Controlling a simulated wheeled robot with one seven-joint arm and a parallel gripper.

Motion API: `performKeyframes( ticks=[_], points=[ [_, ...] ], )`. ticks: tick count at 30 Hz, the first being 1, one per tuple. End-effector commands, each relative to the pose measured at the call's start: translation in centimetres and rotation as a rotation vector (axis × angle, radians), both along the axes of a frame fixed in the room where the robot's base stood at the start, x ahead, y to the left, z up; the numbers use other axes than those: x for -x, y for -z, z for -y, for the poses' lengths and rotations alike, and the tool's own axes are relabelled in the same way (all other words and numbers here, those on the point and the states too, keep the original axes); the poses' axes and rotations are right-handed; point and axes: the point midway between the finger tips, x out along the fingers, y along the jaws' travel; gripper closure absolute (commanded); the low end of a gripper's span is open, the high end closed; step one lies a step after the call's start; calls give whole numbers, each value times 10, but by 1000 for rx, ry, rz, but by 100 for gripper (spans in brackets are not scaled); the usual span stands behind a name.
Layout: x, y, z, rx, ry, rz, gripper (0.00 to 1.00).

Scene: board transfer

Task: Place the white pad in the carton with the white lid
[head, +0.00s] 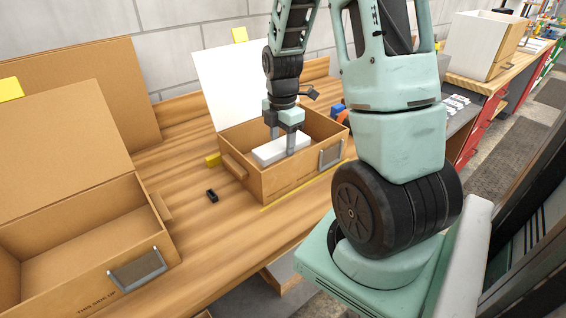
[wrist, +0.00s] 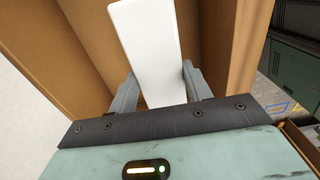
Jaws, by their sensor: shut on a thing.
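The white pad (head: 281,149) is a flat white block inside the opening of the carton with the white lid (head: 267,188). The carton is brown cardboard, and its white lid (head: 225,85) stands open at the back. My gripper (head: 283,143) points down into the carton and is shut on the pad. In the wrist view the pad (wrist: 148,45) lies between the two fingers (wrist: 158,85), with brown carton walls around it. I cannot tell whether the pad touches the carton floor.
A larger open carton (head: 80,235) with a brown lid stands at the left. A small black object (head: 212,196) lies on the wooden table (head: 190,235) between the cartons. A white-sided box (head: 482,45) stands at the back right.

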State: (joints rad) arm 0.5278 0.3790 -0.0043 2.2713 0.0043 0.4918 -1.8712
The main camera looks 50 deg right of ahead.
Motion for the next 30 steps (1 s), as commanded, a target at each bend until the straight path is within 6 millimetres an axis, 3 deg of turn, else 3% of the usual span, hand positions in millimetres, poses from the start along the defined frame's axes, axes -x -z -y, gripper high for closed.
performKeyframes(
  ticks=[15, 28, 29, 30],
  points=[
    [1, 62, 0, 0, 0, -2, 73],
    [1, 69, 0, 0, 1, 0, 73],
    [0, 68, 0, 0, 1, 0, 43],
    [0, 68, 0, 0, 1, 0, 32]
  ],
)
